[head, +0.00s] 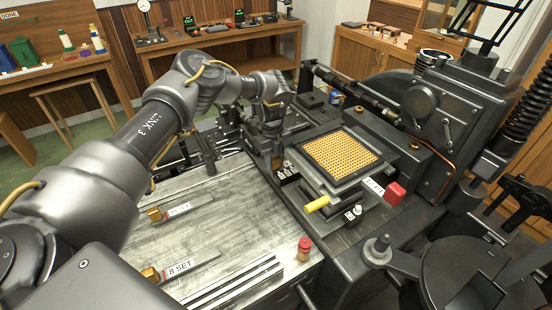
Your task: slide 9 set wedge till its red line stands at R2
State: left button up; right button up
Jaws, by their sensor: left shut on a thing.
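My left gripper (273,158) reaches across the bench to the left edge of the caster, pointing down. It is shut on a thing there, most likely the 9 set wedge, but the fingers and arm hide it. Small black-and-white marks (287,173) stand just right of the fingers; I cannot read them or see a red line. A wedge labelled 8 SET (190,268) lies on the bench with a brass end at its left. Another wedge (188,208) lies behind it; its label is too small to read surely. My right gripper is not in view.
The tan gridded matrix case (341,152) sits right of my gripper. A yellow handle (317,204), a red block (395,194) and a red-topped bottle (304,249) are nearer. Metal strips (232,283) lie on the front bench. The middle bench surface is clear.

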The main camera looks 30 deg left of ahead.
pick_arm(q)
jog(key=o, duration=1.2)
jog(key=r+b, duration=0.1)
jog(key=r, duration=0.2)
jog(key=r+b, duration=0.1)
jog(key=r, duration=0.2)
jog(key=a+r+b, duration=0.1)
jog(key=r, duration=0.3)
jog(key=shift+w, duration=0.4)
jog(key=shift+a+r, duration=0.1)
jog(key=shift+r, duration=0.25)
jog(key=shift+s, duration=0.1)
